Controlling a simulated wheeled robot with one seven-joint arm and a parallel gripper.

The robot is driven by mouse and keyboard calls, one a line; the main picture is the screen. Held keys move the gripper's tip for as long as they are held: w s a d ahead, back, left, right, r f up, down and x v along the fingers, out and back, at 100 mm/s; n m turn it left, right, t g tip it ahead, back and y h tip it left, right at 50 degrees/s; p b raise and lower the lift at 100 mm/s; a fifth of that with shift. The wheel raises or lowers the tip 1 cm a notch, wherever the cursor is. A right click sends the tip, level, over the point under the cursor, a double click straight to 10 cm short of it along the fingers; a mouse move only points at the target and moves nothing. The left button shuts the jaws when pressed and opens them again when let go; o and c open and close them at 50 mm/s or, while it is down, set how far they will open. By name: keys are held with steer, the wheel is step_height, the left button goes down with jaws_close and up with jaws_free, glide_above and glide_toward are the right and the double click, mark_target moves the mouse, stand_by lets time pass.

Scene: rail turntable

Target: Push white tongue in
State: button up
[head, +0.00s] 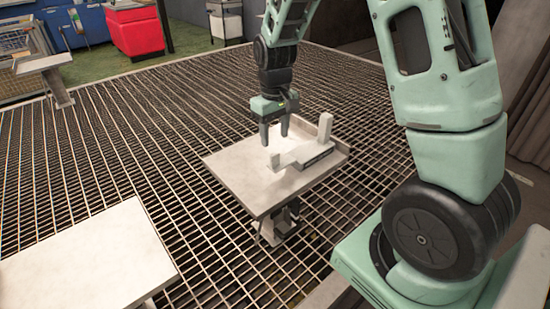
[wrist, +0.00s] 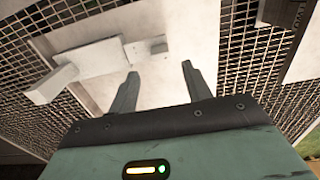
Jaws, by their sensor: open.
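The white tongue (head: 288,157) sticks out from the left end of a low pale housing (head: 315,157) on the small grey table (head: 250,192). An upright post (head: 325,128) stands at the housing's other end. In the wrist view the tongue (wrist: 145,52) extends right from the housing (wrist: 95,60), with a small tab at its outer end. The post (wrist: 45,88) points to the lower left there. My gripper (head: 275,138) is open and empty, pointing down above the table near the tongue. In the wrist view my fingertips (wrist: 160,70) appear just below the tongue, apart from it.
The table has a raised edge (head: 332,165) on its right side and stands on a metal grating (head: 130,135). Another pale tabletop (head: 85,262) is at lower left. A red cabinet (head: 136,30) stands far back. The table's near left part is clear.

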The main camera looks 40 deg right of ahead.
mark_target(275, 154)
step_height(275, 154, down, 8)
steer(key=shift+f, duration=0.2)
